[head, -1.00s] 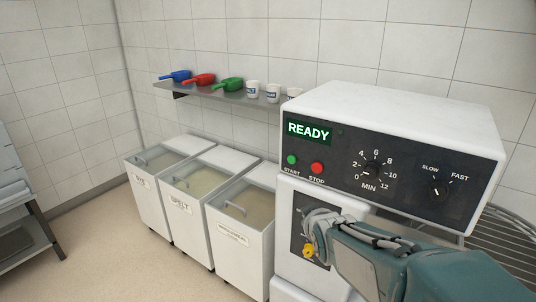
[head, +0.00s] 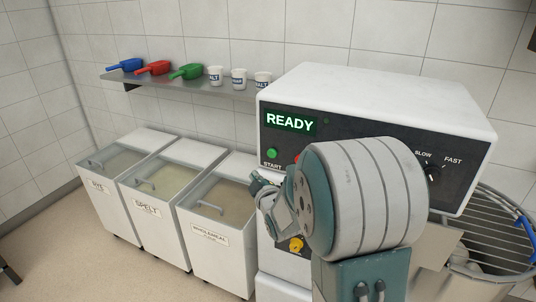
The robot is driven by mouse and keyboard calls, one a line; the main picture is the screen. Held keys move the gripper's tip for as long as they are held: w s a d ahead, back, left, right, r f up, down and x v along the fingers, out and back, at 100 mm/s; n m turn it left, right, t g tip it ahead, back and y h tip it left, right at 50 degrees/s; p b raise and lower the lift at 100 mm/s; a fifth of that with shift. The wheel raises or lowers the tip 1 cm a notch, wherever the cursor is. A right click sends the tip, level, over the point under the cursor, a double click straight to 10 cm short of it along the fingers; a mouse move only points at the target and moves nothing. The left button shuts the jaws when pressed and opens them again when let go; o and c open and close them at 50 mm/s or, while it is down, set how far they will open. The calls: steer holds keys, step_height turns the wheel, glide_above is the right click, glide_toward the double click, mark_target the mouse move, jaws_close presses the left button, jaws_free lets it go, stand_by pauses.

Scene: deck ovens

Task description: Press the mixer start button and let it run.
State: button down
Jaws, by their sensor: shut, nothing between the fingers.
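The mixer (head: 380,100) stands at the right, white on top with a dark control panel. The green start button (head: 271,153) is in full view on the panel's left, above the word START. The red stop button and most of the timer dial are hidden behind my arm. My gripper (head: 256,182) is shut and empty, a little below and left of the start button. I see no contact with the button.
Flour bins (head: 148,195) with clear lids stand left of the mixer. A shelf (head: 190,85) above them holds coloured scoops and white cups. A speed knob (head: 433,173) is on the panel's right. A wire guard (head: 490,240) is at the right edge.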

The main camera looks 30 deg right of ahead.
mark_target(268, 154)
steer(key=shift+w+d, duration=0.9)
steer(key=shift+d, duration=0.25)
steer(key=shift+w+d, duration=0.95)
steer(key=shift+d, duration=0.2)
steer(key=shift+w+d, duration=0.9)
steer(key=shift+d, duration=0.25)
steer(key=shift+w+d, duration=0.2)
steer(key=shift+d, duration=0.1)
steer(key=shift+w+d, duration=0.25)
steer(key=shift+d, duration=0.1)
steer(key=shift+a, duration=0.15)
steer(key=shift+s+a, duration=0.55)
steer(key=shift+s+a+r, duration=0.1)
steer(key=shift+s+a, duration=0.7)
steer(key=shift+a, duration=0.2)
steer(key=shift+s+a, duration=0.75)
steer(key=shift+a, duration=0.25)
